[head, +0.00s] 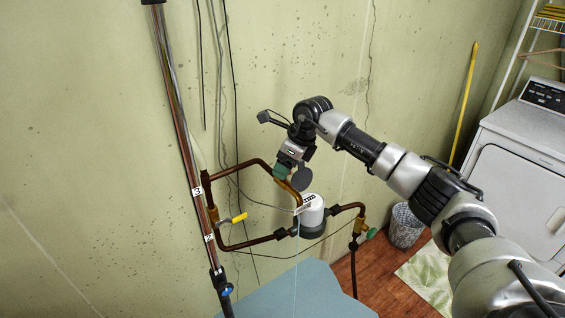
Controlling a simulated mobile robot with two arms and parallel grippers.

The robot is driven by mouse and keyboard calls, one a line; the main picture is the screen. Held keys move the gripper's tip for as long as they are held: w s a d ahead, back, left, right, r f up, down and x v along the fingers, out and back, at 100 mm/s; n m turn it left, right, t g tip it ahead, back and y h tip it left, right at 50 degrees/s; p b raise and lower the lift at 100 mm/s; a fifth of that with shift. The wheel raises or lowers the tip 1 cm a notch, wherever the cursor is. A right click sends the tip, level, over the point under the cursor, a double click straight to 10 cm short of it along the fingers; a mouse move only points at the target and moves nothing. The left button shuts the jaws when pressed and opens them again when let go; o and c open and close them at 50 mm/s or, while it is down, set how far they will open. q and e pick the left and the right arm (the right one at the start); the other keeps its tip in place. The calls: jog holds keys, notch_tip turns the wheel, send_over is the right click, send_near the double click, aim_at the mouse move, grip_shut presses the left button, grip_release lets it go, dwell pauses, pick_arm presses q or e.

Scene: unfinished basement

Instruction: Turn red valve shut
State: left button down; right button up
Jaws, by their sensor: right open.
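No red valve shows in the head view; it may be hidden or out of frame. The handles I can make out are a yellow lever (239,217) on the copper pipe loop, a blue handle (226,291) low on the vertical pipe, and a green round handle (371,233) right of the meter. My right gripper (288,171) is open, pointing down by the upper copper pipe, just above the white meter (312,214). I cannot tell whether it touches the pipe. My left gripper is out of view.
A dark grey disc (302,179) stands above the meter, close to my gripper. A blue-grey surface (300,292) lies below the pipes. A wire basket (406,226), a white washer or dryer (525,150) and a yellow pole (465,100) are at right.

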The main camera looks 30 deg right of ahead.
jog(key=shift+w+a+f, duration=0.2)
jog(key=shift+w+f, duration=0.05)
jog(key=shift+f, duration=0.25)
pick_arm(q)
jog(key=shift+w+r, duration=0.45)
pick_arm(e)
jog(key=shift+a+f, duration=0.1)
jog(key=shift+f, duration=0.45)
jog(key=shift+w, duration=0.1)
jog(key=c, duration=0.9)
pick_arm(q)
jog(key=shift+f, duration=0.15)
